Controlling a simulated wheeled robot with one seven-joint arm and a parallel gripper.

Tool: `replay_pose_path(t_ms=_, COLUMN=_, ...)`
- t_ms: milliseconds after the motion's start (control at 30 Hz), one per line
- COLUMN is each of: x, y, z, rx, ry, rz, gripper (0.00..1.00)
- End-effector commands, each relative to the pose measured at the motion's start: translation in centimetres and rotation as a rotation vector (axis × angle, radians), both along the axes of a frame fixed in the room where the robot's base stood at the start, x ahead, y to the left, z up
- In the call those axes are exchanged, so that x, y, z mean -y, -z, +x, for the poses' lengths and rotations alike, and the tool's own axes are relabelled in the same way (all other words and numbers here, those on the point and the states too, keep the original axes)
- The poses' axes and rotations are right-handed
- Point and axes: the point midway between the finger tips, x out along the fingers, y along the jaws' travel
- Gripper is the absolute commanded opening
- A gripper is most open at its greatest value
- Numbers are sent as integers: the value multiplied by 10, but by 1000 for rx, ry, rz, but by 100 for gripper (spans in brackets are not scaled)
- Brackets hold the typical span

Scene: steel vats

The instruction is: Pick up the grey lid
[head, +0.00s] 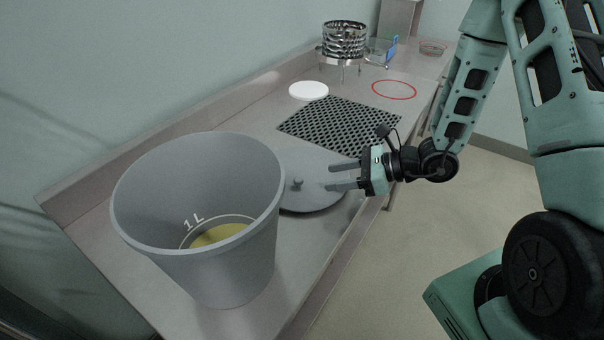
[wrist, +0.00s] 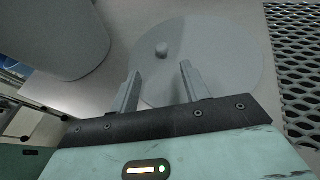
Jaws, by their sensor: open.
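The grey lid (head: 309,203) is a flat round disc with a small knob (head: 296,184) in its middle. It lies on the steel counter behind and to the right of the grey vat. In the wrist view the lid (wrist: 215,60) lies beyond my fingertips, with its knob (wrist: 162,49) a little ahead of the gap between them. My gripper (head: 332,176) is open and empty, over the right part of the lid in the head view, its fingers pointing left toward the knob. I cannot tell its exact height above the lid.
The grey vat (head: 150,215), marked 1 L with yellow contents (head: 217,235), stands close beside the lid. A black perforated mat (head: 340,128) lies just behind. Farther back are a white disc (head: 309,90), a red ring (head: 394,90) and a metal coil stand (head: 343,42).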

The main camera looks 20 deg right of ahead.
Motion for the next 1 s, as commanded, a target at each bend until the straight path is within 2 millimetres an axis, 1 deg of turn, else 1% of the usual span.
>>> replay_pose_path(t_ms=33, x=-10, y=2, z=5, rx=-2, ry=-6, rz=2, gripper=46)
replay_pose_path(t_ms=133, x=-24, y=9, z=13, rx=-1, ry=-6, rz=2, gripper=46)
replay_pose_path(t_ms=300, x=-37, y=16, z=22, rx=-1, ry=-3, rz=1, gripper=46)
replay_pose_path(t_ms=467, x=-46, y=18, z=29, rx=0, ry=-4, rz=1, gripper=46)
replay_pose_path(t_ms=600, x=-62, y=22, z=42, rx=-1, ry=-5, rz=1, gripper=46)
replay_pose_path(t_ms=700, x=-71, y=28, z=49, rx=-1, ry=-4, rz=0, gripper=46)
replay_pose_path(t_ms=833, x=-78, y=33, z=53, rx=0, ry=-2, rz=0, gripper=46)
replay_pose_path(t_ms=1000, x=-79, y=34, z=54, rx=1, ry=-1, rz=1, gripper=46)
